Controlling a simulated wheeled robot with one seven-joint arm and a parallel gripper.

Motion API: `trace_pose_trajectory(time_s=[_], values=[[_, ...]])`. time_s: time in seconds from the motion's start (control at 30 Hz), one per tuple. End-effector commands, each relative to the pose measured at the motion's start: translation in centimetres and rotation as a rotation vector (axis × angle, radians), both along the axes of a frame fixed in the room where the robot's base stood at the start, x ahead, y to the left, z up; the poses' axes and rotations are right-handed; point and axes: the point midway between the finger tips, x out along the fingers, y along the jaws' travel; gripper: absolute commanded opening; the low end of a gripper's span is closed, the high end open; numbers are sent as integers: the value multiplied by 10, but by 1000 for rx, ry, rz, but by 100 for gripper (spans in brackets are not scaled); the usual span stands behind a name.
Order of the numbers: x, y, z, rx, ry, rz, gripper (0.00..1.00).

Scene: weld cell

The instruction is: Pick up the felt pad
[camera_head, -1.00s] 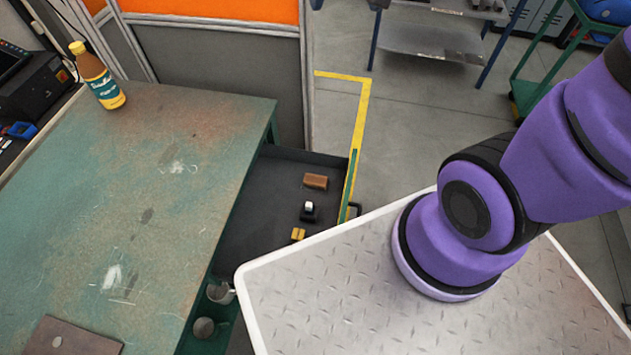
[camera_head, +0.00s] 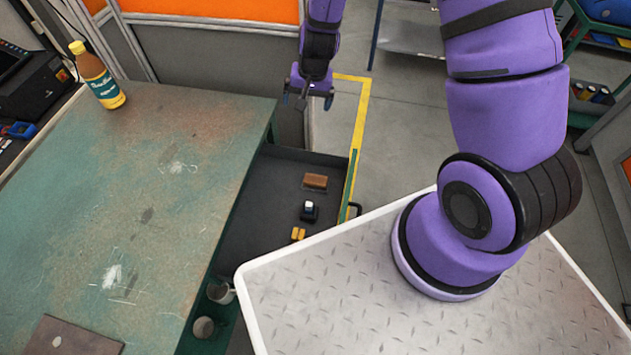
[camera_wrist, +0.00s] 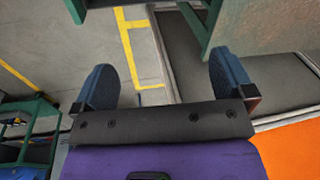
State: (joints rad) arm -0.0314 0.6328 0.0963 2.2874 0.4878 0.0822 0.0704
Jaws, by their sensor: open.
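No item is plainly recognisable as the felt pad. The open dark drawer (camera_head: 268,185) beside the workbench holds a brown block (camera_head: 315,181), a small black item with a white top (camera_head: 309,211) and a small yellow item (camera_head: 298,234); I cannot tell whether one of them is the pad. My gripper (camera_head: 309,99) is beyond the drawer's far end, above it and pointing down. In the wrist view my gripper (camera_wrist: 164,82) has its two blue fingers wide apart with nothing between them. No drawer item is clearly visible in the wrist view.
The green workbench (camera_head: 150,190) is left of the drawer, with a yellow-capped bottle (camera_head: 99,78) at its back and a brown plate (camera_head: 70,338) at its front. Metal cups (camera_head: 220,292) sit below its edge. A grey partition (camera_head: 220,70) stands behind. Floor beyond the drawer is clear.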

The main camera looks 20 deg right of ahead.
Motion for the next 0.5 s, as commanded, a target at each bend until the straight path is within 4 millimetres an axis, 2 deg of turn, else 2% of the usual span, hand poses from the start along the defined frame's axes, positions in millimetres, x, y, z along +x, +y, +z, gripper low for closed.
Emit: trace_pose_trajectory(time_s=[0.03, 0.3, 0.5], values=[[-3, 1, -21, -5, 22, -15, 100], [-24, 1, -118, -45, 94, -106, 100], [-46, -1, -172, -80, 135, -157, 100]])
